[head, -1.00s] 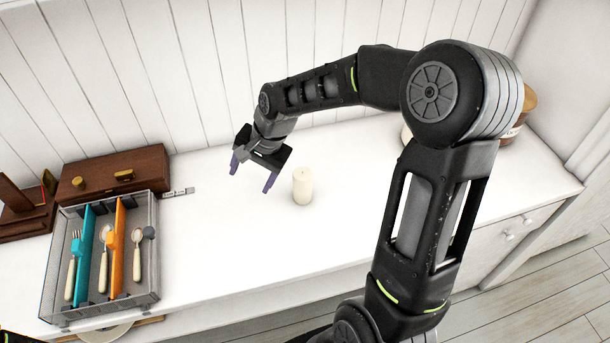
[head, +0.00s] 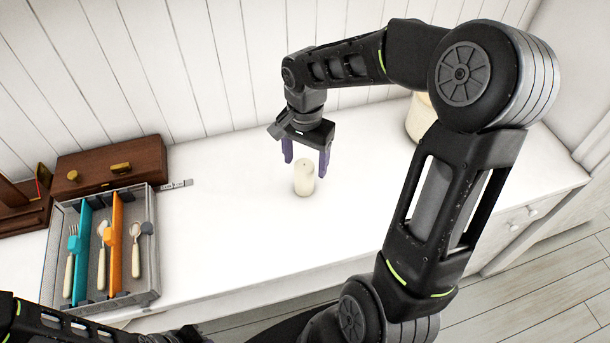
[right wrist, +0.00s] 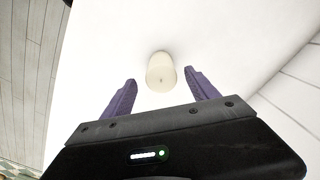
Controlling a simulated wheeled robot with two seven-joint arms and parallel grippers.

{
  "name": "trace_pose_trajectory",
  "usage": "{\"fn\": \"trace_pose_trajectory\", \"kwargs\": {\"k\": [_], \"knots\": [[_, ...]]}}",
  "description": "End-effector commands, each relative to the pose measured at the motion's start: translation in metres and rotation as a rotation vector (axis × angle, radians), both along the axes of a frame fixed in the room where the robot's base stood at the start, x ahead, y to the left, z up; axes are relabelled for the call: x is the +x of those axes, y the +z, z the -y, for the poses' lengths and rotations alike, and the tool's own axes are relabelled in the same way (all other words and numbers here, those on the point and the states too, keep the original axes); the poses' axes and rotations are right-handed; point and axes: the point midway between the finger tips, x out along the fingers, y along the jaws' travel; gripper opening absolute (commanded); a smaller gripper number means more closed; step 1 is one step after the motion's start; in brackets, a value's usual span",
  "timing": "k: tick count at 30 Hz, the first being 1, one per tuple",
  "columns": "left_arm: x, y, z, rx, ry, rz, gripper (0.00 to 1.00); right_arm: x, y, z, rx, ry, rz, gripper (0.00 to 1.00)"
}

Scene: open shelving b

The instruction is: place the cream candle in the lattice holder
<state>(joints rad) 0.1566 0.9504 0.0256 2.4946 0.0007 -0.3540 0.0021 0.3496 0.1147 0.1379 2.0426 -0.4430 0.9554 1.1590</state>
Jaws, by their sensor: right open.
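The cream candle (head: 304,180) stands upright on the white counter near its middle. My right gripper (head: 306,165) is open, with its purple fingers pointing down just above and behind the candle. In the right wrist view the candle (right wrist: 161,72) appears centred between the tips of the open gripper (right wrist: 160,77), with a gap on each side and no finger touching it. I cannot make out a lattice holder in either view.
A grey cutlery tray (head: 150,262) with teal and orange dividers stands at the left. Behind it is a dark wooden box (head: 140,160). A cream container (head: 418,120) is partly hidden behind my right arm. The counter around the candle is clear.

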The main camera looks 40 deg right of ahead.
Motion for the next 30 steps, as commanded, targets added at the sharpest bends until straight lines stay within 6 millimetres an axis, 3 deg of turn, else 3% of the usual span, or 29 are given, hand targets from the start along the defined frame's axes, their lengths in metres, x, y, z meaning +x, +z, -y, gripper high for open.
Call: {"fn": "trace_pose_trajectory", "kwargs": {"k": [8,20,30], "knots": [[0.0,0.003,0.0,0.0,0.0,0.0,0.0,-0.001,-0.024,-0.001,0.001,0.001,-0.004,0.69],[0.0,0.004,0.0,0.001,0.0,-0.001,0.0,0.0,-0.031,-0.001,0.001,0.0,-0.002,0.69],[-0.002,0.013,-0.001,0.003,0.001,-0.005,0.0,0.0,-0.074,-0.004,0.002,0.001,-0.003,0.69]]}}
